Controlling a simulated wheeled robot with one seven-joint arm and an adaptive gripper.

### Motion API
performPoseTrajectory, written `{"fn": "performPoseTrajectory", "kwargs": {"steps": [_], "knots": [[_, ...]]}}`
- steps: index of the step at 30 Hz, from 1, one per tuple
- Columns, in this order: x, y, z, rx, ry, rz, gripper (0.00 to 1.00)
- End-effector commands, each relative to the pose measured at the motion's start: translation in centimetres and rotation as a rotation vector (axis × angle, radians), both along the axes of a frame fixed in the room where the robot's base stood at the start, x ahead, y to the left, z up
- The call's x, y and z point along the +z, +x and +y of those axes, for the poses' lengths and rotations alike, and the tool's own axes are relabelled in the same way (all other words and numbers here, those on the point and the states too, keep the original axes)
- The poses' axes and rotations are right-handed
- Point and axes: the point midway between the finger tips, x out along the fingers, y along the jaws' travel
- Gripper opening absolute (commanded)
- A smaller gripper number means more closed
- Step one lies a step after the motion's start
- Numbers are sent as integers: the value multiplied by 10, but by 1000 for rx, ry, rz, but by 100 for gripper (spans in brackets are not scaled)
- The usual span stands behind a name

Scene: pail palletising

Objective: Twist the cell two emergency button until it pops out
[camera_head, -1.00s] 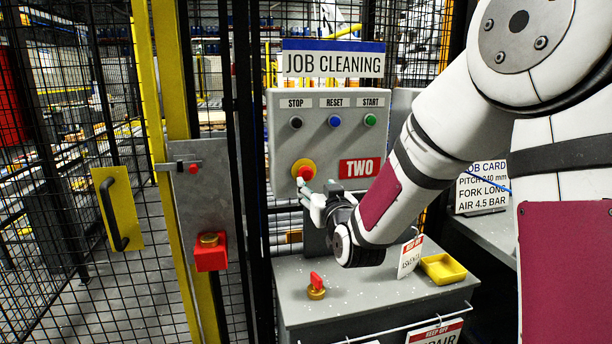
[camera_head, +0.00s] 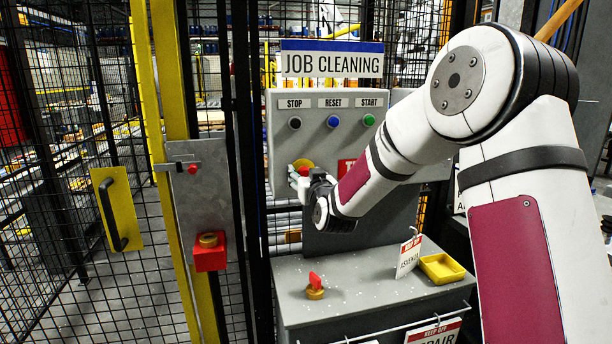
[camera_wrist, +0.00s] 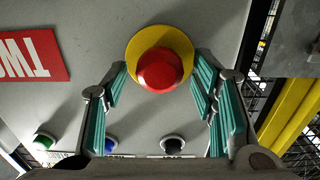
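The cell two emergency button is a red mushroom head (camera_wrist: 161,69) on a yellow round plate (camera_wrist: 134,48), on the front of a grey control box (camera_head: 279,152). In the head view its lower part is covered by my gripper (camera_head: 298,180). In the wrist view my gripper (camera_wrist: 160,88) is open, with teal-padded fingers on the left and right of the red head. A gap shows between each finger and the head, so nothing is held. The red TWO label (camera_wrist: 33,55) appears upside down in the wrist view.
Stop (camera_head: 295,123), reset (camera_head: 333,121) and start (camera_head: 369,120) buttons sit above on the box. A bench (camera_head: 290,275) below holds a red-handled brass knob (camera_head: 315,288), a tag (camera_head: 409,256) and a yellow tray (camera_head: 441,268). A fence post (camera_head: 172,70) stands left.

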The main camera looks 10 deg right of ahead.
Motion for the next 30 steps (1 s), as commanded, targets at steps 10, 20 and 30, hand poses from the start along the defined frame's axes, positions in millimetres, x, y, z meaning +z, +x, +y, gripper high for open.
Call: {"fn": "performPoseTrajectory", "kwargs": {"steps": [10,20,30], "knots": [[0,0,0,0,2,0,6],[-1,0,-1,-1,114,-1,6],[-1,0,-2,-1,361,-2,6]]}}
